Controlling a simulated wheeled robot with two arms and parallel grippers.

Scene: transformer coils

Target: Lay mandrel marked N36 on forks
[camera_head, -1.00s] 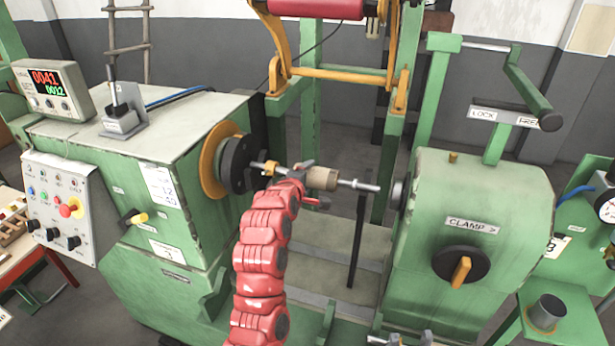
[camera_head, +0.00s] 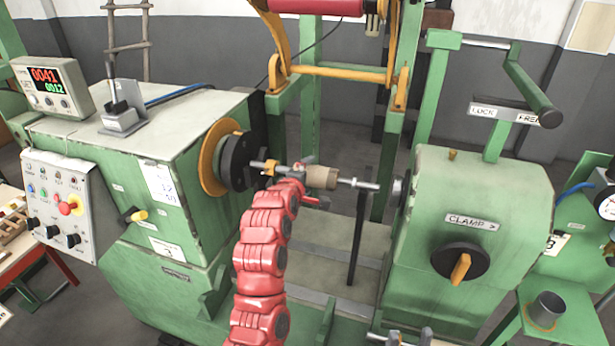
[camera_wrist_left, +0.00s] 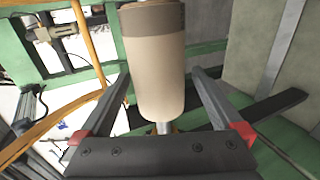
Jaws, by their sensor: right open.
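A mandrel with a beige cylindrical body (camera_head: 322,177) and a bare steel shaft lies level between the chuck (camera_head: 240,163) and the tailstock. The beige body also shows in the left wrist view (camera_wrist_left: 155,65). No N36 mark is legible. My left gripper (camera_head: 296,170), on the red arm, is at the mandrel; its fingers stand on either side of the body. Whether they press on it I cannot tell. My right gripper is not clearly made out; small grey metal parts (camera_head: 400,338) at the bottom edge are too cut off to name. I cannot make out the forks.
The green headstock (camera_head: 190,130) stands left and the green tailstock housing (camera_head: 470,205), with its clamp knob (camera_head: 461,264), stands right. A yellow crossbar (camera_head: 340,75) spans behind. A dark upright bar (camera_head: 357,240) stands below the shaft. A grey cup (camera_head: 547,310) is at lower right.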

